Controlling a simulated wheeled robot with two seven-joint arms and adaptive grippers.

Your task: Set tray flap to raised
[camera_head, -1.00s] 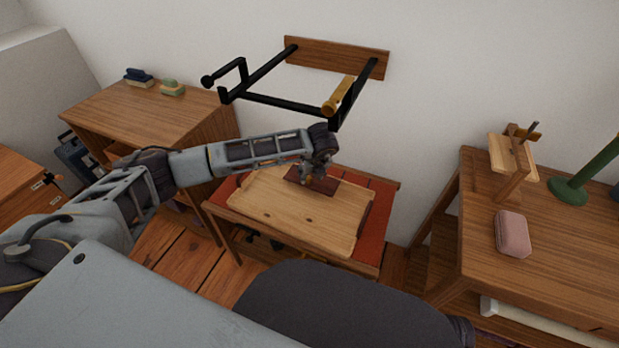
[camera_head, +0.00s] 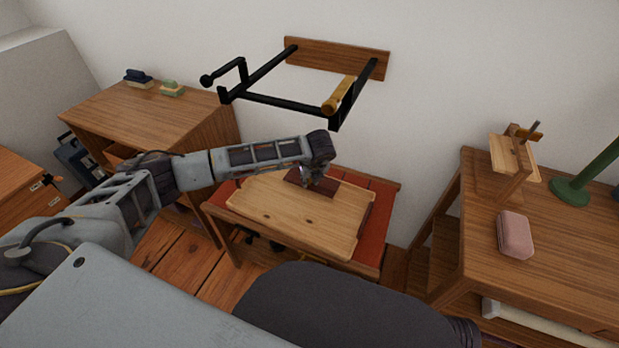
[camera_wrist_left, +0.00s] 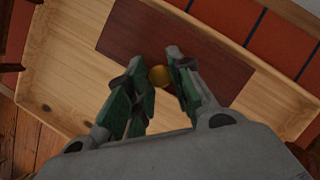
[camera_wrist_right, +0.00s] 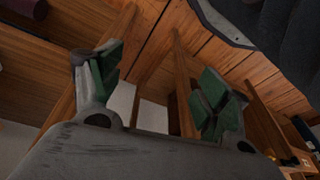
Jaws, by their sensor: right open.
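A pale wooden tray (camera_head: 290,215) lies on a low table. A dark red-brown panel (camera_head: 329,189), which looks like the flap, lies about flat at its back edge; it also shows in the left wrist view (camera_wrist_left: 200,50). A small brass knob (camera_wrist_left: 158,76) shows in front of the panel. My left gripper (camera_head: 312,182) reaches down over the panel. My right gripper (camera_wrist_right: 160,80) is open and empty, away from the tray.
A black wall frame with a brass-coloured grip (camera_head: 338,95) juts out above the tray. A wooden desk (camera_head: 550,250) stands at right with a pink case (camera_head: 515,234) and a green lamp (camera_head: 585,180). A wooden cabinet (camera_head: 150,112) stands at left.

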